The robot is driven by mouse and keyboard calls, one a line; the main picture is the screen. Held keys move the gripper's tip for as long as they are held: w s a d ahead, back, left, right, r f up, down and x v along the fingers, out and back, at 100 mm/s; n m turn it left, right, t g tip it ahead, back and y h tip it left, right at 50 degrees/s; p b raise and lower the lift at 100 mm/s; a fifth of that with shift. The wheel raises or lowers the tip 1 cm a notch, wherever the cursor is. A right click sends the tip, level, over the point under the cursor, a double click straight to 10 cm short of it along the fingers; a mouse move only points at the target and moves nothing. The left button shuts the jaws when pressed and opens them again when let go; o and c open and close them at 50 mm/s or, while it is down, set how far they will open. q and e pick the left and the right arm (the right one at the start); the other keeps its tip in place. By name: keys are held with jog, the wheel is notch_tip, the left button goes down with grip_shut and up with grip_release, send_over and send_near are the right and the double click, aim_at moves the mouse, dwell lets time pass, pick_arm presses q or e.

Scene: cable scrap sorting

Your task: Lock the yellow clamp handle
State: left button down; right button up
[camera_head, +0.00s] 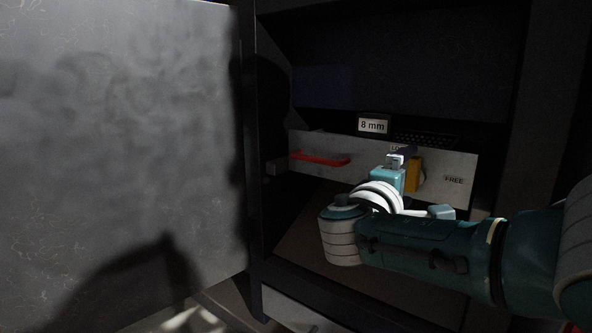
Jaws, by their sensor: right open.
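The yellow clamp handle (413,174) stands upright on the front of a pale grey panel (357,147) inside the dark cabinet. The word FREE is printed on the panel to the right of the handle. My right gripper (397,162) is at the handle's left side, open, and partly covers it. I cannot tell whether its fingers touch the handle. My right arm comes in from the right and hides the panel's lower edge. My left gripper is not in view.
A red bar handle (320,159) is on the panel's left part. An "8 mm" label (373,126) stands above the panel. A large grey door (120,140) fills the left side. A pale drawer front (290,312) shows below. The cabinet's upper space is dark.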

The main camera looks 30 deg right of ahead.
jog(key=p+v, duration=0.3)
jog(key=v, duration=0.6)
jog(key=shift+a, duration=0.1)
jog(key=s+a+r+m+g+y+p, duration=0.1)
jog(key=s+a+r+g+y+p, duration=0.2)
jog(key=s+r+p, duration=0.75)
jog(key=s+a+r+m+y+p, duration=0.1)
jog(key=s+a+r+y+p, duration=0.35)
jog(key=p, duration=1.15)
jog(key=s+a+r+m+g+y+p, duration=0.15)
jog(key=s+r+y+p, duration=0.35)
jog(key=r+p, duration=0.65)
jog(key=s+a+r+y+p, duration=0.2)
jog(key=s+r+p, duration=0.1)
jog(key=r+p, duration=0.55)
jog(key=s+a+r+y+p, duration=0.2)
jog(key=s+r+p, duration=0.1)
jog(key=r+p, duration=0.6)
notch_tip(320, 180, up, 37)
jog(key=p, duration=3.4)
jog(key=shift+p, duration=0.3)
